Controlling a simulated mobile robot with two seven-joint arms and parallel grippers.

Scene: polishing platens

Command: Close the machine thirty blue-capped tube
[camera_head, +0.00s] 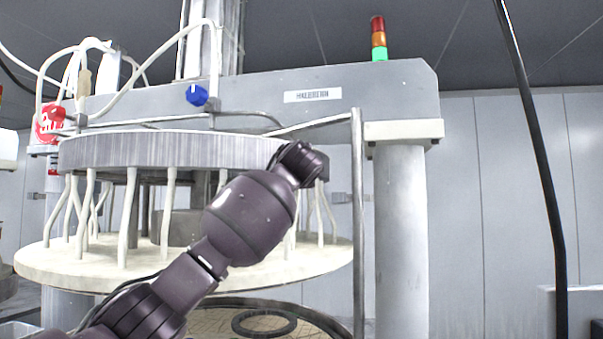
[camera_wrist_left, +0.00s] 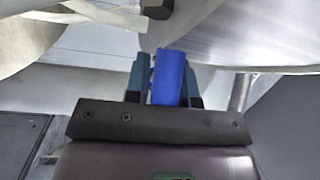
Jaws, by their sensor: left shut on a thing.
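The machine has a thick grey ring (camera_head: 150,151) over a pale round plate (camera_head: 60,262). A blue cap (camera_head: 197,95) sits on tubing above the ring, with no gripper seen at it in the head view. In the left wrist view, my left gripper (camera_wrist_left: 165,68) is shut on a blue piece (camera_wrist_left: 169,80), one finger on each side. I cannot tell whether this is the same blue cap. In the head view my left arm crosses in front of the ring; its gripper is hidden there. My right gripper is not in view.
Several pale tubes (camera_head: 129,215) hang below the ring. A thin vertical pipe (camera_head: 358,225) and a thick grey column (camera_head: 401,230) stand at right. A black cable (camera_head: 540,160) hangs at far right. A stack light (camera_head: 378,38) shows green.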

